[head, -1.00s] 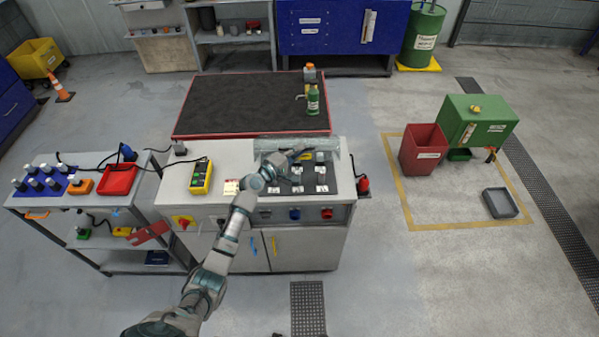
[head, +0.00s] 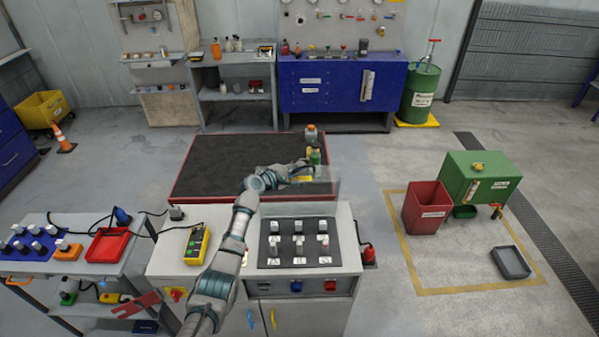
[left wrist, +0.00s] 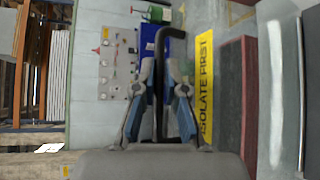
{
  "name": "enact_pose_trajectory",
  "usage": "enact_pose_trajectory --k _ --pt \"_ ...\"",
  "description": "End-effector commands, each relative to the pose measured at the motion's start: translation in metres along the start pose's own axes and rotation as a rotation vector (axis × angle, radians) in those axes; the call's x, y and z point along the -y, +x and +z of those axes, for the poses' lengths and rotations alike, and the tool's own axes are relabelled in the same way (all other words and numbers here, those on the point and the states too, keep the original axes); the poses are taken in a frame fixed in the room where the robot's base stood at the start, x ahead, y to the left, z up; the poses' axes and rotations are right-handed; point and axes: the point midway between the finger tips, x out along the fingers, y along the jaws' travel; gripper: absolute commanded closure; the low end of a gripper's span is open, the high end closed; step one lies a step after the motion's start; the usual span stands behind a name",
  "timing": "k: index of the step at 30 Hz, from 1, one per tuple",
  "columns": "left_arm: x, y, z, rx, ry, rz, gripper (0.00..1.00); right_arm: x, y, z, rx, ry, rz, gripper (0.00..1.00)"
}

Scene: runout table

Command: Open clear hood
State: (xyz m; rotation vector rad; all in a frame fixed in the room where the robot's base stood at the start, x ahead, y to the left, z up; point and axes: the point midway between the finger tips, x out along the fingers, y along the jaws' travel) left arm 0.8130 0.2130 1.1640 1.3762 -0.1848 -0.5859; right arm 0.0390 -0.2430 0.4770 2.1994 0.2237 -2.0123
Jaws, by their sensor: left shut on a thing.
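The clear hood (head: 322,187) stands tilted up at the back of the control panel (head: 297,242), whose several switches are uncovered. My left gripper (head: 304,170) is at the hood's upper edge. In the left wrist view, my left gripper (left wrist: 160,82) is shut on a bent black handle (left wrist: 160,45). A yellow "ISOLATE FIRST" label (left wrist: 205,90) shows beside the handle in that view. In the head view the handle is mostly hidden by the gripper. My right gripper is not in view.
A yellow handheld device (head: 197,244) lies on the bench left of the panel. A red plug (head: 369,254) is at its right side. A side trolley with a red tray (head: 108,245) stands left.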

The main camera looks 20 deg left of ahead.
Motion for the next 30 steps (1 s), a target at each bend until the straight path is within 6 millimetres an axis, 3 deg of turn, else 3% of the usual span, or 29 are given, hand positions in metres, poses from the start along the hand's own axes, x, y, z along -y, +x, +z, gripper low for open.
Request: enact_pose_trajectory --k 17,18,20,21,30 --pt "-0.0052 0.0011 -0.0036 -0.005 -0.021 -0.016 1.00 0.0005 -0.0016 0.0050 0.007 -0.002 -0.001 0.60" --pt "-0.0054 0.0011 -0.0035 -0.004 -0.020 -0.015 0.82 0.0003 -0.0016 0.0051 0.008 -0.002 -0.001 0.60" --pt "-0.0052 0.0013 -0.0032 -0.004 -0.020 -0.016 0.67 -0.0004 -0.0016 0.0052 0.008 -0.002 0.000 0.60" --pt "-0.0047 0.0016 -0.0030 -0.003 -0.020 -0.017 0.64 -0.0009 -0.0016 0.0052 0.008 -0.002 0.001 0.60" --pt "-0.0016 0.0030 -0.0027 -0.002 -0.021 -0.022 0.64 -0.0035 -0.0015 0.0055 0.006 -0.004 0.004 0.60"
